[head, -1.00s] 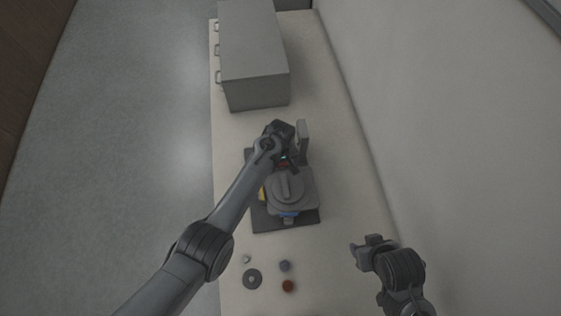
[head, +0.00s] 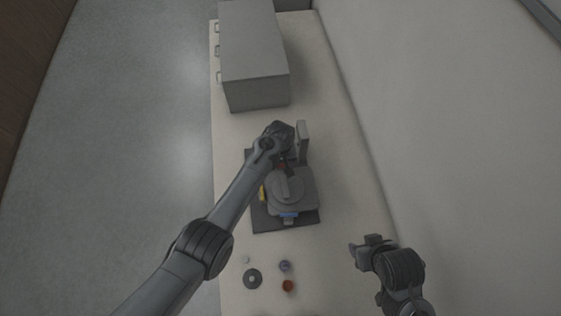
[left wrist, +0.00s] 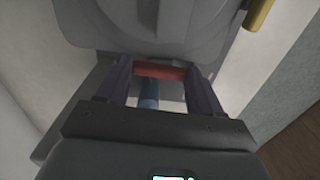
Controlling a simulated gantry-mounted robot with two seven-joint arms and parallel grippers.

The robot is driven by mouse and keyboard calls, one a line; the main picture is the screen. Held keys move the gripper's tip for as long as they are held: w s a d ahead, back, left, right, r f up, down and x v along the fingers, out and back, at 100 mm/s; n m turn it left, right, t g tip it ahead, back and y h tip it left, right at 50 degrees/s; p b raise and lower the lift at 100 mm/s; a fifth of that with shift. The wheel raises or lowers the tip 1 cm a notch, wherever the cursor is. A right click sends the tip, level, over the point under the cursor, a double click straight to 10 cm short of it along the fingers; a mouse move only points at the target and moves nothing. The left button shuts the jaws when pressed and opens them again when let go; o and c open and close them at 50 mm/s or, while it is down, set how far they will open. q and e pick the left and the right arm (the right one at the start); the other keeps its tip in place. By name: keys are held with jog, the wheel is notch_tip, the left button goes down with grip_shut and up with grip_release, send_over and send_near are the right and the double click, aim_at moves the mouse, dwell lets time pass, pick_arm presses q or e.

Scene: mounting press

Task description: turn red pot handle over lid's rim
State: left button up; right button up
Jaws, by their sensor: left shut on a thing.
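The mounting press's pot (head: 307,202) stands on a dark base plate (head: 258,222), with a round grey lid (head: 305,188) on top. A raised grey bar crosses the lid. The red handle (head: 282,167) is at the lid's far side, largely covered by my left gripper (head: 284,163). In the left wrist view the red handle (left wrist: 160,73) lies crosswise between the two fingers of my left gripper (left wrist: 162,85), beside the lid's rim (left wrist: 150,48). My left gripper is shut on it. My right gripper (head: 364,248) is empty at the lower right; its jaw opening is unclear.
A yellow handle (head: 262,193) is left of the pot and a blue handle (head: 289,215) is in front. An upright grey post (head: 303,140) stands behind. A large grey box (head: 255,60) is farther back. A ring (head: 252,279) and several small pieces lie in front.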

pick_arm(q)
jog(key=m, duration=0.3)
jog(key=shift+m+p, duration=0.3)
jog(key=m, duration=0.3)
jog(key=shift+m, duration=0.8)
jog(key=m, duration=0.3)
jog(key=shift+w+d+r+m, duration=0.15)
jog(key=shift+w+d+m, duration=0.05)
jog(key=shift+d+m, duration=0.1)
pick_arm(e)
jog(key=shift+w+d+r, duration=0.25)
jog(key=shift+d+r, duration=0.1)
jog(key=shift+r, duration=0.2)
jog(key=shift+d, duration=0.1)
pick_arm(q)
jog(key=o, duration=1.1)
jog(key=shift+w+a+r, duration=0.1)
jog(key=shift+c, duration=0.2)
